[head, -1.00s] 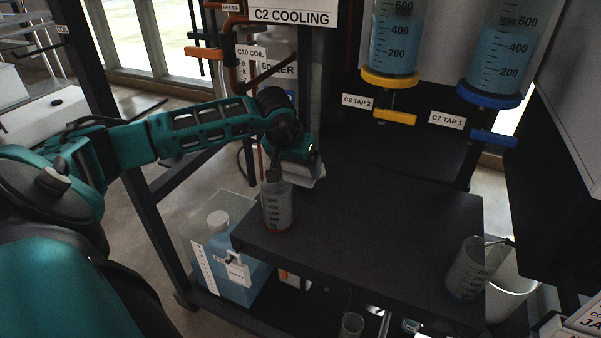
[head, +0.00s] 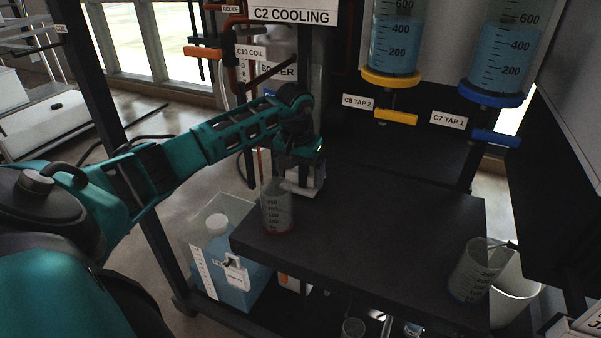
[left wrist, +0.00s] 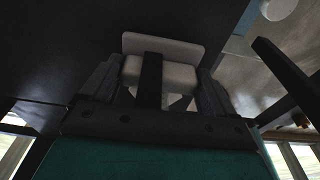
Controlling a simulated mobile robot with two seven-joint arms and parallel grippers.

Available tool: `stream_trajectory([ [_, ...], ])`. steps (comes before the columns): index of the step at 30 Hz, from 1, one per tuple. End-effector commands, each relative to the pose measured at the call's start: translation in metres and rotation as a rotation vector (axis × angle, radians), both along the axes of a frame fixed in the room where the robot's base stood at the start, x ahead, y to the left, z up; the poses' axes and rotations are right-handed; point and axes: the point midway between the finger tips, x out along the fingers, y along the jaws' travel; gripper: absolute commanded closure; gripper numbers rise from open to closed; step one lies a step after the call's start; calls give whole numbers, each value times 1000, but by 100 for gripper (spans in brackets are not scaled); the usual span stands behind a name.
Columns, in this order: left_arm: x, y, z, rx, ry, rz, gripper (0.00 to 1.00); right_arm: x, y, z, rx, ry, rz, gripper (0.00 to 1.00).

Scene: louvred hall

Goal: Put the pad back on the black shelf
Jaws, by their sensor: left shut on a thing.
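The black shelf (head: 385,225) is a dark flat top in the middle of the head view. My left gripper (head: 303,172) is at its far left part, behind a clear beaker with a red base (head: 278,207). It is shut on the pad, a pale block (head: 306,188) just below the jaws, partly hidden by the beaker. In the left wrist view the pad (left wrist: 182,74) sits between the two fingers of the gripper (left wrist: 158,80), with a dark strip across its middle. I cannot tell whether the pad touches the shelf. My right gripper is not in view.
A beaker with a blue base (head: 474,270) stands at the shelf's right front. A white bucket (head: 515,298) is beside it. A blue-liquid container (head: 222,265) is below on the left. The shelf's middle is clear. Yellow (head: 396,118) and blue (head: 497,138) taps hang above.

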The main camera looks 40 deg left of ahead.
Motion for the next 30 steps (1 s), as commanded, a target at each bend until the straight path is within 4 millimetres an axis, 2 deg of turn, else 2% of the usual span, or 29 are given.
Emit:
stream_trajectory([
  [1,0,0,-3,1,0,0,40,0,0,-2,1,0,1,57],
  [2,0,0,-2,1,0,0,9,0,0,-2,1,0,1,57],
  [5,0,0,-2,0,0,0,0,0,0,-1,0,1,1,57],
  [14,0,0,5,0,-2,1,0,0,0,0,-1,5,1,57],
  [24,-8,-2,60,3,-3,-1,0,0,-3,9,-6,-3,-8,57],
  [30,-10,-3,75,1,-1,1,0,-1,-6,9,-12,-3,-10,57],
])
